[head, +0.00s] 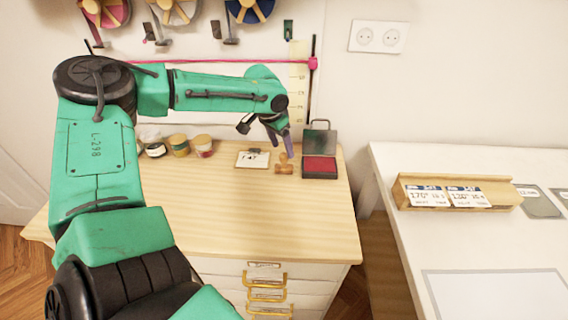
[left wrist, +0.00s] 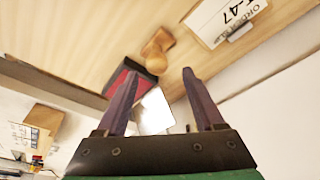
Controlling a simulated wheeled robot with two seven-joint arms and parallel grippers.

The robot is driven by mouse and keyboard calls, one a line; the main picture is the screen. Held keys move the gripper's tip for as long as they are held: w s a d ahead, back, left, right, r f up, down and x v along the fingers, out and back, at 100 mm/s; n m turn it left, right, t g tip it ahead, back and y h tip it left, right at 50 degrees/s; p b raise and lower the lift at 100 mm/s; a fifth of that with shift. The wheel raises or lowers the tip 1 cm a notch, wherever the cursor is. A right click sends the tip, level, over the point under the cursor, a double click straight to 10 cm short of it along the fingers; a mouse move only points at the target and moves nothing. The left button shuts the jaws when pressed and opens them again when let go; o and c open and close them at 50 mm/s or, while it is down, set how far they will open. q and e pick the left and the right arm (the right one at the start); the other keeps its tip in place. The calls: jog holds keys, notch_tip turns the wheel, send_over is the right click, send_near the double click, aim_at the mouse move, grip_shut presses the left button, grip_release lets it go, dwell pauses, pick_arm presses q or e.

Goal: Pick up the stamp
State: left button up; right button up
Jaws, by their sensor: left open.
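The stamp (head: 284,164) is small and wooden with a rounded handle. It sits on the wooden cabinet top, between a small card and an open red ink pad. In the left wrist view the stamp (left wrist: 157,50) lies ahead of the fingertips, roughly between them in the picture. My left gripper (head: 279,139) is open and empty, with purple fingers pointing down. It hangs above and behind the stamp, apart from it. In the left wrist view both fingers of the gripper (left wrist: 160,71) show with a gap between them. My right gripper is not in view.
The red ink pad (head: 320,166) with its raised lid is close on the stamp's right. A card on a clip (head: 252,159) is close on its left. Several small jars (head: 179,145) stand farther left. The cabinet top's front (head: 270,220) is clear. A white table (head: 400,240) stands right.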

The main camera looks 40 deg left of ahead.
aim_at(284, 154)
pick_arm(q)
jog(key=x, duration=0.4)
jog(key=shift+s+d+p, duration=0.2)
jog(key=shift+s+p, duration=0.15)
jog(key=shift+w+f, duration=0.15)
jog(key=shift+f, duration=0.05)
grip_shut()
